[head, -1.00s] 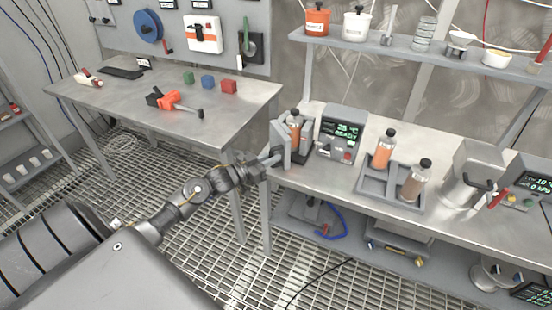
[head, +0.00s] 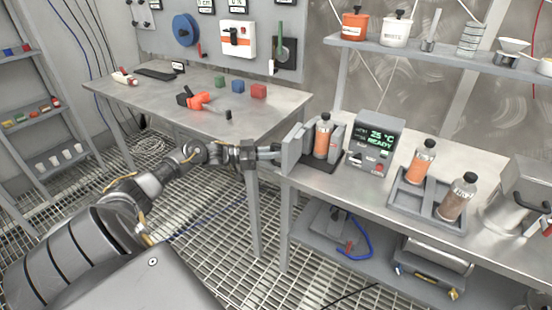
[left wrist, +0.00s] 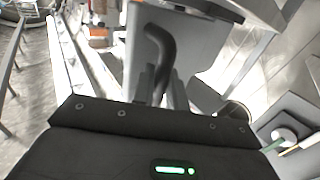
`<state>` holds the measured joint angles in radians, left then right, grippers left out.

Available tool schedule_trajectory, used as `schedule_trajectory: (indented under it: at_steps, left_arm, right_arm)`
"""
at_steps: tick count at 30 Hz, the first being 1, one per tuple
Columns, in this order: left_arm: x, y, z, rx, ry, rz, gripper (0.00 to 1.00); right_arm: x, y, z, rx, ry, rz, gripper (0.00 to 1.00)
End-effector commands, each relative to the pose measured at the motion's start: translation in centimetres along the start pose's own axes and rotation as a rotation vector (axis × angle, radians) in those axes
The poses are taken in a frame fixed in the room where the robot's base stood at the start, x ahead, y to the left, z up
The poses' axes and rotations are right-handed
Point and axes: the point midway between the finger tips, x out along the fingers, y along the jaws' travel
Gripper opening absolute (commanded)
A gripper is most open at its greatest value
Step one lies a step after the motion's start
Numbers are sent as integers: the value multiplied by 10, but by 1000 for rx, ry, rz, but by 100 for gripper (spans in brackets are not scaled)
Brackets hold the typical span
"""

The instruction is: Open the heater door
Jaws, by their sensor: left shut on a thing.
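The heater (head: 378,142) stands on the right bench, its screen reading 25 °C READY. At its left an orange bottle (head: 321,140) stands upright in the heating bay. The grey heater door (head: 292,148) stands out to the left of the bottle, with a gap between them, so it is open at least partly. My left gripper (head: 272,152) reaches it from the left and is shut on the door handle. My right gripper is not in view.
A grey rack (head: 410,197) with two bottles is right of the heater. A shelf (head: 440,52) with pots runs above. The left workbench (head: 165,105) carries an orange tool (head: 203,101) and coloured blocks. Grating floor lies below my left arm.

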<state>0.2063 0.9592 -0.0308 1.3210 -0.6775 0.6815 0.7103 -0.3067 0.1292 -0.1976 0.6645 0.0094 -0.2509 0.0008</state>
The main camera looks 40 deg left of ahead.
Motion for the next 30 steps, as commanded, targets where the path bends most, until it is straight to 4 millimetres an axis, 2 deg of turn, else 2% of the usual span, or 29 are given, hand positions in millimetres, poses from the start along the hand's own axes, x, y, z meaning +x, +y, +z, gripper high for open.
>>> schedule_trajectory:
  at_steps: [19, 20, 24, 30]
  left_arm:
    - [-3, -6, -2, 4, 3, -3, 0]
    - [-3, -6, -2, 4, 3, -3, 15]
    - [-3, -6, -2, 3, 2, -2, 33]
    - [-3, -6, -1, 2, 1, -1, 33]
  right_arm:
    - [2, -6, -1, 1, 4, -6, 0]
    - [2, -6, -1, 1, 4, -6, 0]
    - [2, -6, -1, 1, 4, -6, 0]
    - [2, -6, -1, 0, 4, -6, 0]
